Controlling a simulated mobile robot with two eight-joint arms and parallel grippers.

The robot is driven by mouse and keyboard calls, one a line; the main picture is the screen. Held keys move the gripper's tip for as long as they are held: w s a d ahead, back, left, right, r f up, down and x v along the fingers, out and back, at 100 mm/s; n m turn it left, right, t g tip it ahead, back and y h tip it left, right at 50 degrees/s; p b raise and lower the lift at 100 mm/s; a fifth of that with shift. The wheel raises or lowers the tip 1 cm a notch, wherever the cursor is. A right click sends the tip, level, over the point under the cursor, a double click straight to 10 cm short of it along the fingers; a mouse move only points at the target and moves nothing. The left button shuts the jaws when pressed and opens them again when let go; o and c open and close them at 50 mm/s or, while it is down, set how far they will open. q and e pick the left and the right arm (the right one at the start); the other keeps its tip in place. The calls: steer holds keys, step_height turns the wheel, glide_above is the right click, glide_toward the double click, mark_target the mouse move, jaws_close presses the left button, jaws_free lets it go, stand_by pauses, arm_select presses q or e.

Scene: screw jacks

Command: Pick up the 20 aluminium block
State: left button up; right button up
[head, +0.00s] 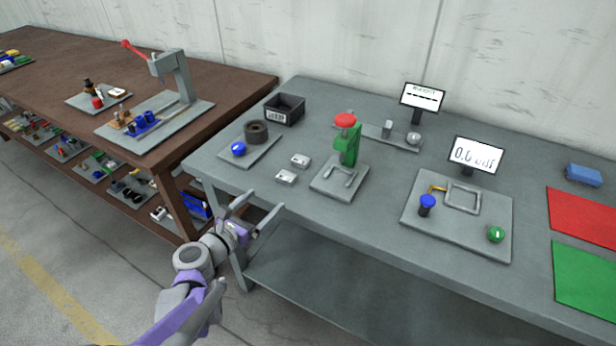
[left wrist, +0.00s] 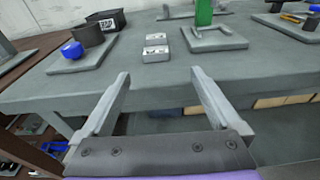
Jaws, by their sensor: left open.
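Two small silvery blocks lie on the grey bench, one behind the other: the rear block (head: 300,161) and the front block (head: 285,177). The left wrist view also shows the rear block (left wrist: 156,39) and the front block (left wrist: 155,54). Their markings are too small to read, so I cannot tell which is the 20 aluminium block. My left gripper (head: 266,202) is open and empty, off the bench's front edge and apart from both blocks. In the left wrist view its fingers (left wrist: 160,74) point towards the bench, with the blocks beyond them. My right gripper is not in view.
A green press (head: 347,150) with a red knob stands right of the blocks. A plate (head: 262,152) with a dark ring and blue knob lies to their left, near a black bin (head: 285,109). The grey bench (head: 240,183) is clear in front of the blocks.

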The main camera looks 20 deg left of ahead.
mark_target(283, 179)
arm_select(q)
steer(key=w, duration=0.3)
steer(key=w+f, duration=0.1)
steer(key=w, duration=0.6)
steer(key=shift+w+f+b, duration=0.15)
steer(key=shift+w+b, duration=0.15)
steer(key=shift+c, duration=0.3)
steer(key=c, duration=1.5)
